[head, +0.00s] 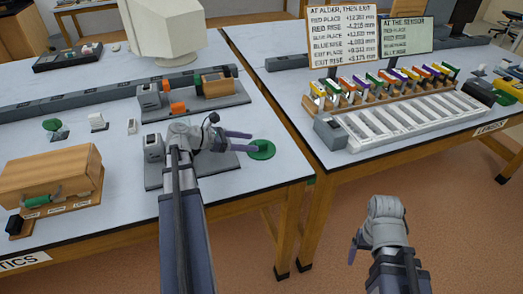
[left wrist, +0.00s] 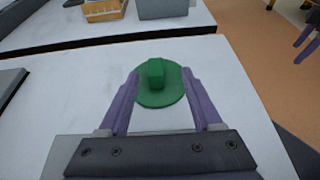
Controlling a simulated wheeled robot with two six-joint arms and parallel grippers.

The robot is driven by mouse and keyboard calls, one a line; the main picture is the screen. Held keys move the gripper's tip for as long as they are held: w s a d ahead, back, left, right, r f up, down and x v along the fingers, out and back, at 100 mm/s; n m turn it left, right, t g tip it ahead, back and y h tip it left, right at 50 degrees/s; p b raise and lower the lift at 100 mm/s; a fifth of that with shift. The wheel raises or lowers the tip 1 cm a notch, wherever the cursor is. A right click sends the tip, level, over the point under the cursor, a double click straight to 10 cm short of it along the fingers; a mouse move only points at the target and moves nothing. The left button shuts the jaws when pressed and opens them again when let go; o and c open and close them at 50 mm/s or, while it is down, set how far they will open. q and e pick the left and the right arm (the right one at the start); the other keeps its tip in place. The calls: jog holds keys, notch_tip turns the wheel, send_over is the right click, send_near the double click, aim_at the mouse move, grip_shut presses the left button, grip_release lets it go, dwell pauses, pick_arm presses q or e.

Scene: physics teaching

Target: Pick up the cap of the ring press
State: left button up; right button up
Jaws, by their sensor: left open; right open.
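A green disc with a raised block-shaped knob, which looks like the cap of the ring press (head: 264,152), lies on the white table near its right edge. In the left wrist view the cap (left wrist: 158,97) sits between the tips of my left gripper (left wrist: 160,74). In the head view my left gripper (head: 254,141) is open, with its purple fingers reaching to the cap from the left. I cannot tell whether the fingers touch it. My right gripper (head: 354,246) hangs in front of the right table, away from the cap; only one finger shows clearly.
A grey-based device (head: 152,148) stands left of my left gripper, partly hidden by my arm. A wooden box (head: 50,174) is at the left. The right table holds a rack of coloured pieces (head: 375,88) and two sign boards (head: 342,40). A gap separates the tables.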

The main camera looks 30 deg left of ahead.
aim_at(259, 143)
pick_arm(q)
jog(key=shift+w+d+f, duration=0.3)
jog(key=shift+w+d, duration=0.1)
jog(key=shift+w, duration=0.1)
jog(key=b+x, duration=0.1)
jog(key=x, duration=0.1)
jog(key=b+x, duration=0.1)
jog(key=x, duration=0.2)
jog(key=shift+w+a+f, duration=0.15)
jog(key=shift+a+f, duration=0.05)
jog(key=shift+a, duration=0.15)
jog(key=shift+w+d, duration=0.1)
grip_shut()
